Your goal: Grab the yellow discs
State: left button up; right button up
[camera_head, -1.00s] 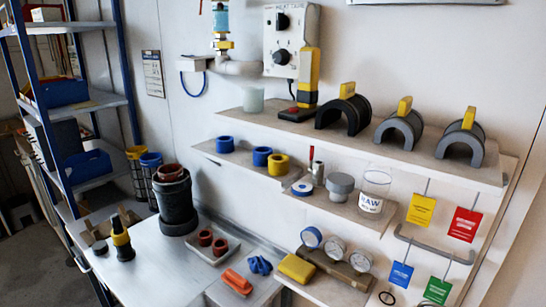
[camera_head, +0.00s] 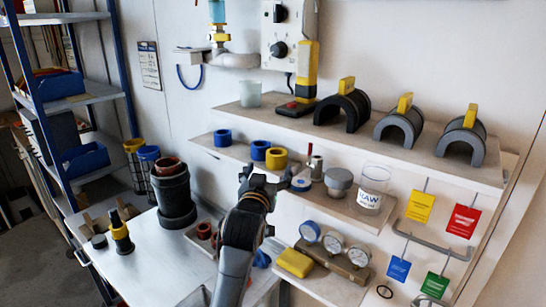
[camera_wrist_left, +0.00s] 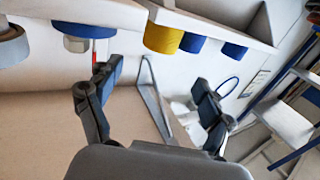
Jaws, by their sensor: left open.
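The yellow disc, a thick ring (camera_head: 276,158), sits near the right end of the middle-left wall shelf (camera_head: 236,151). Only one such yellow ring shows. My left gripper (camera_head: 266,178) is open and empty, just below and in front of the ring, apart from it. In the left wrist view its fingers (camera_wrist_left: 157,80) are spread wide, with the yellow ring beyond the gap between them. My right gripper is not in view.
Two blue rings (camera_head: 261,151) (camera_head: 222,138) stand left of the yellow one. A blue-and-white disc (camera_head: 300,184), a grey cap (camera_head: 338,181) and a RAW beaker (camera_head: 372,190) stand on the shelf to the right. A yellow block (camera_head: 295,262) and gauges (camera_head: 333,244) lie below.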

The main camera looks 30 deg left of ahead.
aim_at(274, 156)
pick_arm(q)
jog(key=x, duration=0.4)
jog(key=shift+w+p, duration=0.1)
jog(key=shift+p, duration=0.3)
jog(key=shift+w+a, duration=0.15)
jog(key=shift+w, duration=0.15)
jog(key=shift+w+a+r+p, duration=0.15)
jog(key=shift+w+p, duration=0.1)
jog(key=shift+p, duration=0.15)
jog(key=p+x, duration=0.1)
jog(key=x, duration=0.2)
jog(key=shift+w+p, duration=0.1)
jog(key=shift+p, duration=0.3)
jog(key=shift+w+a, duration=0.3)
jog(key=shift+w, duration=0.3)
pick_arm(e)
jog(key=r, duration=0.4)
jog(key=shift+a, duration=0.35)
pick_arm(q)
jog(key=shift+s, duration=0.1)
jog(key=shift+d, duration=0.1)
jog(key=c, duration=1.2)
jog(key=shift+c, duration=0.2)
